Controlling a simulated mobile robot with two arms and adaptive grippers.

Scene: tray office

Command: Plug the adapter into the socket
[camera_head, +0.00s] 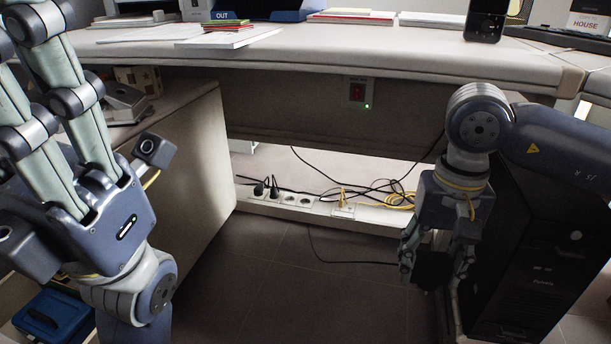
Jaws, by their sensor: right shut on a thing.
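My right gripper (436,272) points down at the right, in front of the black computer tower. It is shut on a black adapter (432,268), partly hidden by the fingers; a thin black cable runs left from it. A white socket strip (305,201) lies low behind the desk opening. Two black plugs (266,187) sit in its left end, and several round sockets to their right look empty. The adapter is in front of and right of the strip, apart from it. My left arm fills the left side; its gripper fingertips are not clearly visible.
The black computer tower (540,230) stands close at the right. Yellow and black cables (397,197) lie tangled near the strip. The floor (300,270) in the middle is clear.

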